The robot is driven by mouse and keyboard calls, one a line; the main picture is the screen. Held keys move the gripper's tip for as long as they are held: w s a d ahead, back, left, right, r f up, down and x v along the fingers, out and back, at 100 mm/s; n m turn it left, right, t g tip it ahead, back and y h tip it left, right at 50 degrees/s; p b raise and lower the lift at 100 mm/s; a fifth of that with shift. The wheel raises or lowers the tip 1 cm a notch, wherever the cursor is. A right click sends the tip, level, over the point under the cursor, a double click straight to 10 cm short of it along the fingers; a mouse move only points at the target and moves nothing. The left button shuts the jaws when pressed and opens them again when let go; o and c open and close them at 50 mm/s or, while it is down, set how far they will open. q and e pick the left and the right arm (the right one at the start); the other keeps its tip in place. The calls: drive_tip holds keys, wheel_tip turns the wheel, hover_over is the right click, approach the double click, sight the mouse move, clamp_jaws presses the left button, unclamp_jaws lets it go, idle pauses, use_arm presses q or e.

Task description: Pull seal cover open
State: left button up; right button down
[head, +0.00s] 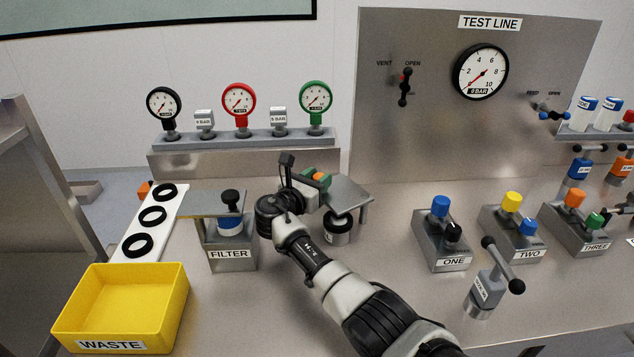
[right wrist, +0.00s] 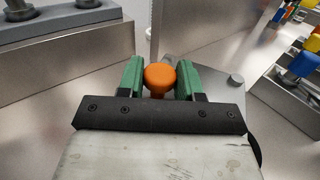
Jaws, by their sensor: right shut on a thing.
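A flat grey metal plate (head: 350,194), which I take to be the seal cover, lies above a short silver and black cylinder (head: 339,228) right of the FILTER stand. My right gripper (head: 319,179) is at the plate's far left side, with green fingertips shut on an orange knob (head: 321,176). In the right wrist view the knob (right wrist: 160,76) sits between the two green fingers (right wrist: 159,72), and part of the grey plate (right wrist: 220,83) shows behind. My wrist hides the plate's left side and how the knob joins it. My left gripper is not in view.
The FILTER stand (head: 229,253) with its own plate is left of my arm, beside a yellow WASTE bin (head: 122,306) and a white strip (head: 134,246) with black rings. Valve block ONE (head: 442,258) and a grey lever post (head: 484,293) stand to the right. A gauge rack (head: 244,141) is behind.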

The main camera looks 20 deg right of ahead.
drive_tip(key=c, duration=0.8)
unclamp_jaws()
wheel_tip(320, 180, up, 4)
drive_tip(key=shift+r, duration=0.1)
drive_tip(key=s+d+r, duration=0.4)
drive_tip(key=s+d, duration=0.1)
drive_tip(key=s+d+r, duration=0.2)
drive_tip(key=s+d, duration=0.1)
drive_tip(key=shift+s+r, duration=0.2)
drive_tip(key=shift+r, duration=0.2)
